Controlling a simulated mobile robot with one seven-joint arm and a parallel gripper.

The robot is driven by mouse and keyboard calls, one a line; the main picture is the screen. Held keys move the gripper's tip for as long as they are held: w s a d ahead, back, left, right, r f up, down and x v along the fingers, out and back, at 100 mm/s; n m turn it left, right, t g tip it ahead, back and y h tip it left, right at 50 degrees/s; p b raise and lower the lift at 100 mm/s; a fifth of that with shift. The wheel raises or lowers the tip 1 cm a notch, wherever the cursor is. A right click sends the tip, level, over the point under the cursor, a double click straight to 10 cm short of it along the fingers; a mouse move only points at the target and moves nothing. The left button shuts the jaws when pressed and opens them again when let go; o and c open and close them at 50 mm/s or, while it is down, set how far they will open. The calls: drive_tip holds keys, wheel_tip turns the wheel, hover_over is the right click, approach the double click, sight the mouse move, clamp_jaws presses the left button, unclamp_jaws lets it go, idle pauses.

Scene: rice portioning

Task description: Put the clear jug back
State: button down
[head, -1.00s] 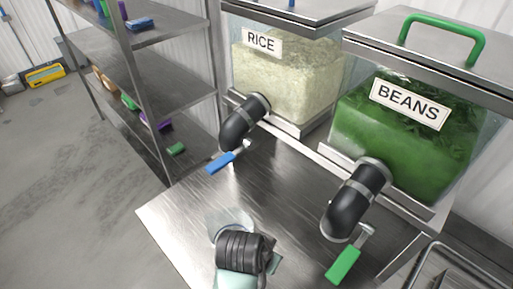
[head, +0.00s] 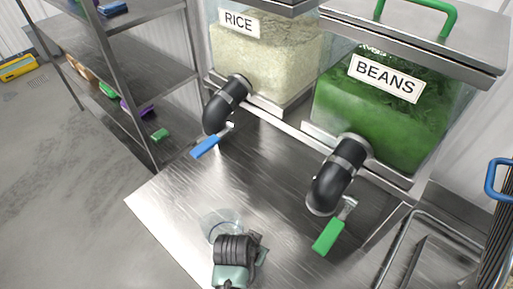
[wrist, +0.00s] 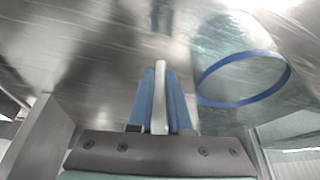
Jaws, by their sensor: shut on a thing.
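The clear jug (head: 222,222) is see-through with a blue ring and is low in the head view, over the front of the steel counter. In the wrist view the jug (wrist: 243,50) is at the upper right, its blue ring plain. My gripper (wrist: 160,95) has its blue fingers closed on a pale upright strip, which looks like the jug's handle. In the head view my dark wrist hides the fingers and part of the jug. I cannot tell whether the jug touches the counter.
The rice bin (head: 265,55) and beans bin (head: 385,110) stand behind, with black spouts and blue (head: 205,147) and green (head: 328,236) levers over the counter (head: 165,205). A shelf rack (head: 140,70) is at left. A blue handle (head: 497,180) shows at the right edge.

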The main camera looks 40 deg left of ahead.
drive_tip(key=c, duration=0.8)
unclamp_jaws()
drive_tip(key=shift+c, duration=0.2)
drive_tip(key=v, duration=1.2)
drive_tip(key=shift+r, duration=0.15)
